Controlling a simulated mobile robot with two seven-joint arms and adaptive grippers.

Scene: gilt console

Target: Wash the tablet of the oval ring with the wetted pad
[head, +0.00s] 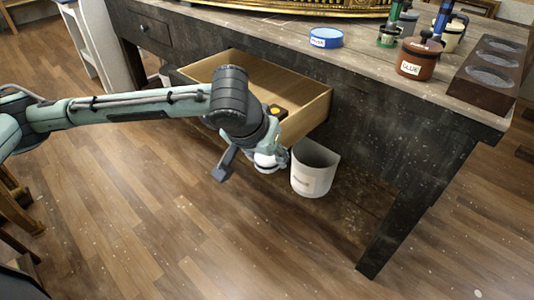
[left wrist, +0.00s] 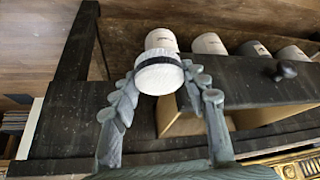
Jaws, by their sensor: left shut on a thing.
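My left gripper (head: 262,150) hangs in front of the open drawer, beside a white bin. In the left wrist view its fingers (left wrist: 160,88) are shut on a round white pad (left wrist: 160,76) with a dark band. The pad (head: 267,162) also shows in the head view, below the gripper and clear of the floor. Whether it is wet I cannot tell. A gilt, curved rim (head: 300,8) shows on the table at the top edge, mostly cut off. I cannot make out a tablet on it. My right gripper is not in view.
The drawer (head: 312,108) juts out from the dark table (head: 400,115). The labelled bin (head: 316,170) stands below it. On top are a blue tin (head: 326,38), a brown glue pot (head: 415,62) and a block (head: 487,78) with oval hollows. The front floor is clear.

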